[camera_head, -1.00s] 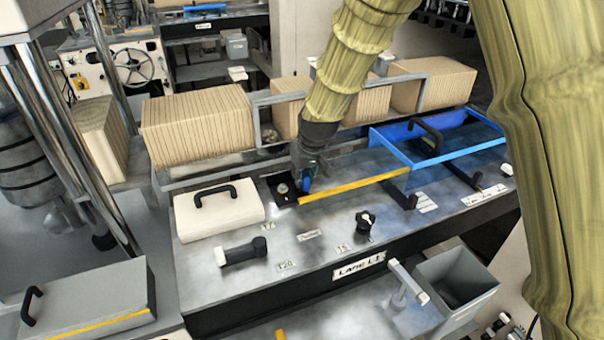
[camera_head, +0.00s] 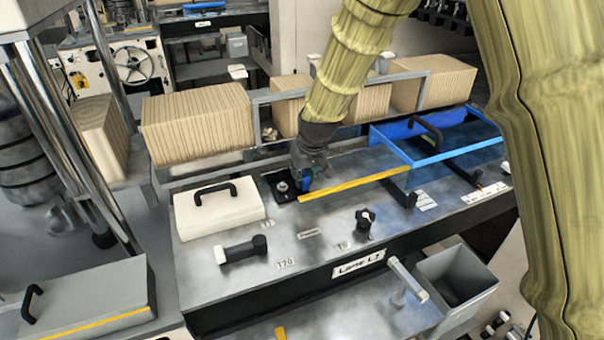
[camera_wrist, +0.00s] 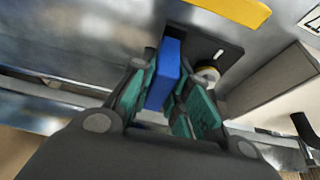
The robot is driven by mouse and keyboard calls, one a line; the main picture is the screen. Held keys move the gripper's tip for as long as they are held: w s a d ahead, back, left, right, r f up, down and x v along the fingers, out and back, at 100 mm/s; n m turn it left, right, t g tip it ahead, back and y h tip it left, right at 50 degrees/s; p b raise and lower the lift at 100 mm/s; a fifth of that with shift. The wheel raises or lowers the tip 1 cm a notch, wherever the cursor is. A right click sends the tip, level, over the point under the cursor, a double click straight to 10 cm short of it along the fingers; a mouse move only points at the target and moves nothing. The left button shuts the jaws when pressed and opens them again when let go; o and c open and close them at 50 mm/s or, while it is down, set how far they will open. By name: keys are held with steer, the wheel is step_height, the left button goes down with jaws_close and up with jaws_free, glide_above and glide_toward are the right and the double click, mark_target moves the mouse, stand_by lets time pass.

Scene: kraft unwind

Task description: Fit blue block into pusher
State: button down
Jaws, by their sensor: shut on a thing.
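My gripper (camera_wrist: 165,90) is shut on the blue block (camera_wrist: 164,72), which stands between the green-padded fingers in the wrist view. In the head view my gripper (camera_head: 302,187) is low over the bench, and only a small bit of blue shows there. The pusher seems to be the black plate with a round metal knob (camera_head: 282,187), just left of my gripper. In the wrist view the black plate (camera_wrist: 229,53) has a small slot near one corner and lies right beside the block. Whether the block touches the plate or enters it cannot be told.
A yellow bar (camera_head: 350,184) lies right of my gripper. A white box with a black handle (camera_head: 219,210) stands to the left. A blue frame (camera_head: 400,147) lies at the right. Kraft-coloured blocks (camera_head: 195,125) and a grey rail (camera_head: 262,95) stand behind.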

stand_by(0.3)
steer(key=c, duration=1.3)
jaws_free()
